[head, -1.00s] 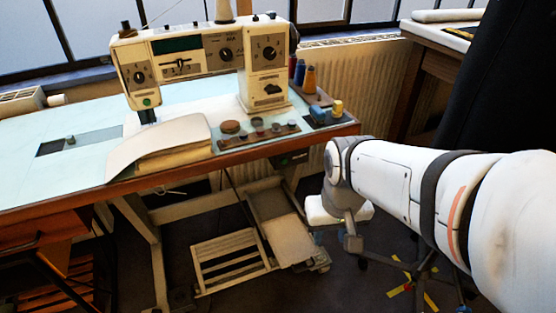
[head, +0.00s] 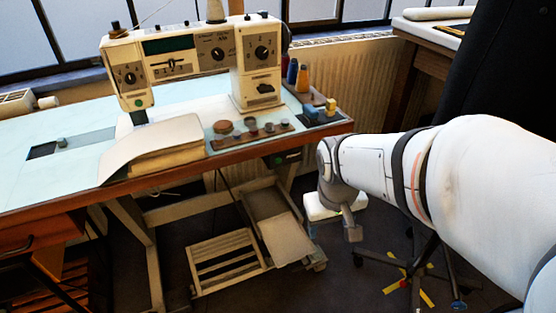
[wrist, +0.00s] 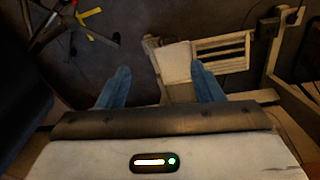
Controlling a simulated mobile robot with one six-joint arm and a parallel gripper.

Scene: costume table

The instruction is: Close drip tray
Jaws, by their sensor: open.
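The drip tray is most likely the beige tray (head: 285,238) low under the sewing table, slanting out toward the front right beside a slatted frame. It also shows in the wrist view (wrist: 175,62), beyond my fingers and nearer the right one. My gripper (wrist: 160,68) has two blue fingers spread wide, with nothing between them that I can see held. It points down toward the floor and looks apart from the tray. In the head view its white body is partly hidden behind my wrist, to the right of the tray.
The slatted frame (head: 228,262) adjoins the tray on its left. The sewing table (head: 180,182) overhangs both and carries a sewing machine (head: 195,62).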

